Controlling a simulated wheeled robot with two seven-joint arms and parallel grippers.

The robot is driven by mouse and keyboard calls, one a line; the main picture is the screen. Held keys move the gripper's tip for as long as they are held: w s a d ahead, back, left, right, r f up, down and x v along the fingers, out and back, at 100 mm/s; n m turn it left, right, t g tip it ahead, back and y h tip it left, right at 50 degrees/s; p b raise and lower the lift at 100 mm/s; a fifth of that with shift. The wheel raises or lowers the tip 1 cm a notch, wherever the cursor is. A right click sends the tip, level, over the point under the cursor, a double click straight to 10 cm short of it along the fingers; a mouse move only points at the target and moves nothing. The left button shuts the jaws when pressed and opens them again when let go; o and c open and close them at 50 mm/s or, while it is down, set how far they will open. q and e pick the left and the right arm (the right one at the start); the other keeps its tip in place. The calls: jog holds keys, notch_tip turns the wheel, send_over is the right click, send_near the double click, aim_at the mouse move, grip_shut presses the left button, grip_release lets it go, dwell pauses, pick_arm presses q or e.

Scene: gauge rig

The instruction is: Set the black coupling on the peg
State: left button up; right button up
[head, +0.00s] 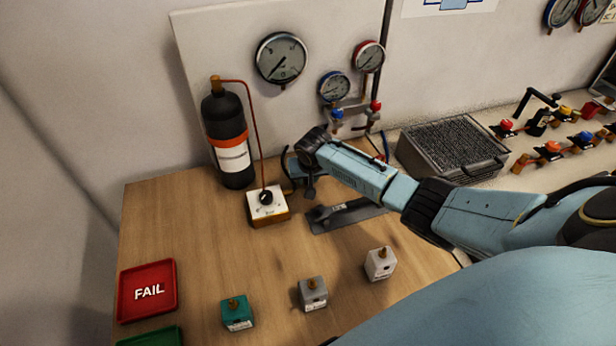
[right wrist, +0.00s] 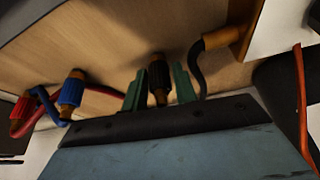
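The black coupling (right wrist: 158,73), with brass at its end, is between the two green fingers of my right gripper (right wrist: 157,86) in the right wrist view. The fingers lie close against both its sides, and it appears gripped. A black hose (right wrist: 199,70) curves nearby to a brass fitting on a wooden box. In the head view my right gripper (head: 308,188) is above the bench behind a dark grey plate (head: 352,214); the coupling cannot be made out there. I cannot identify the peg with certainty. My left gripper is not in view.
A knobbed box (head: 267,207) and a black cylinder (head: 228,140) stand left of the gripper. Blue (right wrist: 72,92) and red (right wrist: 22,108) couplings hang nearby. Teal (head: 237,314), grey (head: 313,294) and white (head: 380,265) blocks stand in front. A red FAIL tray (head: 148,308) is front left.

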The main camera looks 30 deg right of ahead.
jog(key=shift+o, duration=0.8)
jog(key=o, duration=0.5)
jog(key=shift+r, duration=0.1)
jog(key=p+v, duration=0.2)
jog(key=v, duration=1.1)
jog(key=shift+p, duration=0.3)
jog(key=shift+s+r, duration=0.1)
